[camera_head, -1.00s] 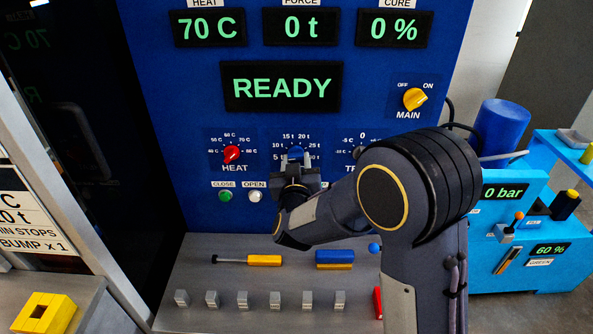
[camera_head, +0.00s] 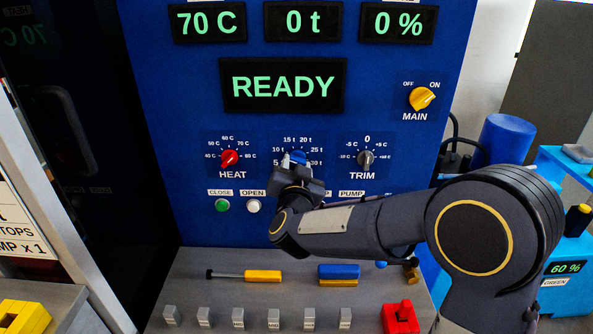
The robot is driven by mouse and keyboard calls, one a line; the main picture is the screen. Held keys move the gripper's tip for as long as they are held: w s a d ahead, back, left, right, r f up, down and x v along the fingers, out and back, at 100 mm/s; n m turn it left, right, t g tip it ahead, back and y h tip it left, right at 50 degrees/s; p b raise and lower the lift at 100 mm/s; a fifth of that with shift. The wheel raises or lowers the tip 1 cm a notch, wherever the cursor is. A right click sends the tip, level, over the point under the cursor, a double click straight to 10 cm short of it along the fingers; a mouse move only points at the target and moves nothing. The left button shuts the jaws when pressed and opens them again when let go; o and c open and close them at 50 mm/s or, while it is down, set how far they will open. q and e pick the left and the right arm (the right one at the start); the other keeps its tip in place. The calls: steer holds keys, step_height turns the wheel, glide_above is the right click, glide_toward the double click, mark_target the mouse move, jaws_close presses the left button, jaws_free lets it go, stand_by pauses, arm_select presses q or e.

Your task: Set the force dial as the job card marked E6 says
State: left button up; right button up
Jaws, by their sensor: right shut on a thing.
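The force dial (camera_head: 298,156) is a blue knob on the blue press panel, between the heat and trim dials. Its scale shows 5, 10, 15, 20, 25 and 30 t marks. My right gripper (camera_head: 296,164) is shut on the knob, and its fingers hide most of it, so I cannot tell where it points. The force display (camera_head: 303,24) reads 0 t. A white card (camera_head: 22,225) at the left edge is cut off; only ends of lines such as "TOPS" and "MP x 1" show, and no E6 mark is visible. My left gripper is not in view.
The red heat knob (camera_head: 230,158) and grey trim knob (camera_head: 366,159) flank the dial closely. The green close button (camera_head: 222,205) and white open button (camera_head: 253,206) sit below. A yellow-handled tool (camera_head: 262,276) and several grey blocks lie on the shelf.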

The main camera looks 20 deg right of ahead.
stand_by(0.3)
steer(key=o, duration=1)
steer(key=shift+s, duration=0.1)
steer(key=b+v, duration=0.1)
steer(key=v, duration=0.6)
steer(key=shift+s+a, duration=0.15)
steer(key=shift+s, duration=0.15)
